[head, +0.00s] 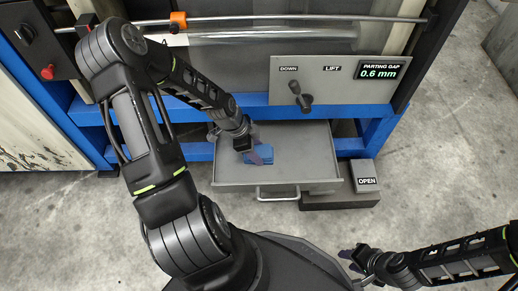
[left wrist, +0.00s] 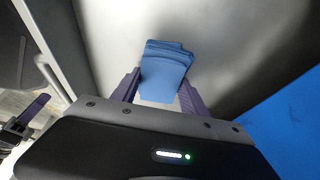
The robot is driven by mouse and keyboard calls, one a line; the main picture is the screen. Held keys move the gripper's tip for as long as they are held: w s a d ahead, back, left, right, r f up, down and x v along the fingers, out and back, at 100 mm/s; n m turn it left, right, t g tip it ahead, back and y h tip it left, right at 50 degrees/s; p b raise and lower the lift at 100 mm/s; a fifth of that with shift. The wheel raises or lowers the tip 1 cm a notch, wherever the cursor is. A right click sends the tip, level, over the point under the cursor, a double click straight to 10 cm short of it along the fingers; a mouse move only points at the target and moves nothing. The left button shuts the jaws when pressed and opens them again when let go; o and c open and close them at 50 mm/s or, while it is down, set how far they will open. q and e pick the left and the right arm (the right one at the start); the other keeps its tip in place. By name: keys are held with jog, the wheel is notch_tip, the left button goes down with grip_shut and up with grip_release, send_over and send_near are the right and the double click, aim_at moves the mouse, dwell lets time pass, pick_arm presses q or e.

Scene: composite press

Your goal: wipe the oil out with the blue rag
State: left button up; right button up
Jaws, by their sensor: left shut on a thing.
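The blue rag (head: 262,155) is a folded blue cloth low in the open grey drawer (head: 228,172) under the press. My left gripper (head: 256,156) reaches down into the drawer and is shut on the rag. In the left wrist view the rag (left wrist: 166,68) sits between the two purple fingers, over the grey drawer floor (left wrist: 235,50). I cannot tell whether the rag touches the floor. My right gripper (head: 350,262) is low at the right, away from the drawer, and its finger opening is unclear. No oil can be made out.
The press panel (head: 340,85) has a lever (head: 299,97) and a display (head: 380,71) reading 0.6 mm. A blue frame beam (head: 290,112) runs above the drawer. A block marked OPEN (head: 366,177) stands right of the drawer. The concrete floor is free at far right.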

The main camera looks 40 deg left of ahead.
aim_at(278, 155)
pick_arm(q)
jog(key=shift+f, duration=0.1)
dwell(0.3)
jog(key=shift+w+d, duration=0.45)
jog(key=shift+d, duration=0.15)
jog(key=shift+w+d+b, duration=0.35)
jog(key=shift+d, duration=0.15)
jog(key=shift+w+d+b, duration=0.4)
jog(key=shift+w+d, duration=0.3)
jog(key=shift+d, duration=0.15)
jog(key=shift+w+d+r, duration=0.15)
jog(key=shift+r, duration=0.05)
jog(key=shift+w+d, duration=0.1)
